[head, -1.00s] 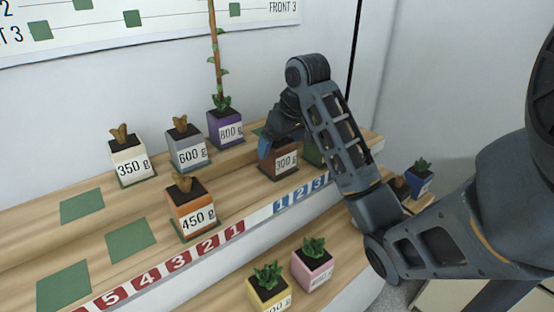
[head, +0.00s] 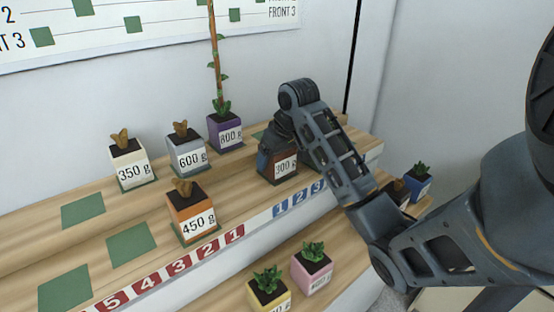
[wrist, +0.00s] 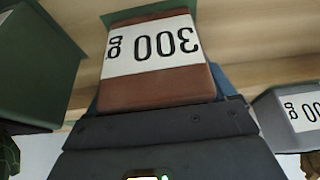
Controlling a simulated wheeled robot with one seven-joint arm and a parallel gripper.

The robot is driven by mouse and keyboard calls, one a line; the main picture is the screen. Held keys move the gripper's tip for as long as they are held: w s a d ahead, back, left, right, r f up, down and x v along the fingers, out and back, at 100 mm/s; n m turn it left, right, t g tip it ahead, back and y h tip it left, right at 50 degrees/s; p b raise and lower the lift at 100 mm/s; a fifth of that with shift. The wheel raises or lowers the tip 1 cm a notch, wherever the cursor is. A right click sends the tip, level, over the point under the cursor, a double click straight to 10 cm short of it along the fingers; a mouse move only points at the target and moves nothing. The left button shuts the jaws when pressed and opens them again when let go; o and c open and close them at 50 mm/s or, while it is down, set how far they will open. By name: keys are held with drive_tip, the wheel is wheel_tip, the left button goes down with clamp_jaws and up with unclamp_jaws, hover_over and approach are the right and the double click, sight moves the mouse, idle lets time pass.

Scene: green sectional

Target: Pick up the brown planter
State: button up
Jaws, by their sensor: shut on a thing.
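The brown planter (head: 284,176), labelled 300 g, stands upright at the right end of the upper wooden shelf, behind the blue number tags. My gripper (head: 274,157) reaches down over it and is shut on it; a blue finger shows at the planter's left side. In the wrist view the brown planter (wrist: 160,88) appears upside down, with my gripper (wrist: 160,108) around its upper part. A green edge shows at its base, seemingly its mat. The planter's top and plant are hidden by my gripper.
A purple 800 g planter (head: 224,133) with a tall stem stands to the left, with grey (head: 188,153) and orange (head: 191,222) planters farther left. A dark green planter (wrist: 35,65) is close by in the wrist view. Yellow and pink planters (head: 312,272) stand on the lower shelf.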

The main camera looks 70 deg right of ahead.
drive_tip(key=c, duration=0.4)
drive_tip(key=shift+c, duration=0.2)
drive_tip(key=shift+r, duration=0.2)
